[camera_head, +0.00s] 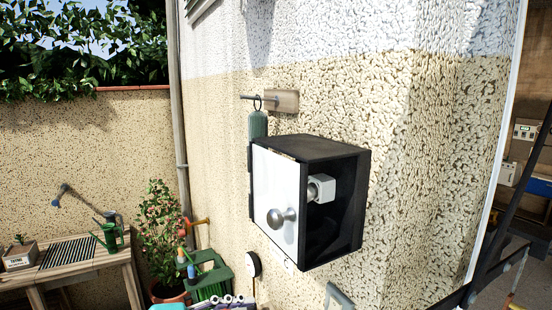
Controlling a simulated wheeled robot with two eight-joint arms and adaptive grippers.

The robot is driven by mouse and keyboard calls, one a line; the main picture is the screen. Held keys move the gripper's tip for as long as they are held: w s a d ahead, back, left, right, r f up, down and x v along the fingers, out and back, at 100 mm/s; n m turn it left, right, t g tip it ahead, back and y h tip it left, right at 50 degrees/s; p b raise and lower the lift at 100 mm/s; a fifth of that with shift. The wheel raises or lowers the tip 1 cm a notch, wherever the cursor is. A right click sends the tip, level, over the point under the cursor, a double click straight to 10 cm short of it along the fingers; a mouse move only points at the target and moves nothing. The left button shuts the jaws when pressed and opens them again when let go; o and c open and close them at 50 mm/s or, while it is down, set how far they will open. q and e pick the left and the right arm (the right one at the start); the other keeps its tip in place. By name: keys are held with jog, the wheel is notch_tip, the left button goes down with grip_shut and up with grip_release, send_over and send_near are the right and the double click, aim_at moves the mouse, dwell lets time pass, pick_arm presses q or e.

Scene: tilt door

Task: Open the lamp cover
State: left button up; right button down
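The lamp box is a black box (335,152) fixed to the rough wall in the middle of the head view. A white panel (265,180) with a round grey knob (276,217) covers its left-facing side and looks like the cover. Dark hinge-like parts show at the panel's left edge. The panel's top edge lies along the box top, and it looks shut or nearly so. The box's right-facing side shows a dark hollow with a pale block-shaped fitting (321,188) inside. I cannot make out either of my grippers in this view, and nothing is touching the knob.
A green cylinder (258,124) hangs from a wall peg above the box. A wooden table (85,265) with a green watering can (109,235) stands at lower left, beside a potted plant (160,225). The space in front of the knob looks clear.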

aim_at(269, 222)
pick_arm(q)
notch_tip(269, 222, up, 18)
jog(key=a+n+t+h+p, duration=0.1)
jog(key=n+h+p, duration=0.3)
jog(key=x, duration=0.5)
jog(key=w+p+x, duration=0.1)
jog(key=x, duration=0.2)
jog(key=shift+a+f, duration=0.2)
jog(key=shift+f, duration=0.05)
pick_arm(e)
notch_tip(269, 222, up, 7)
jog(key=shift+r, duration=0.15)
pick_arm(q)
grip_shut()
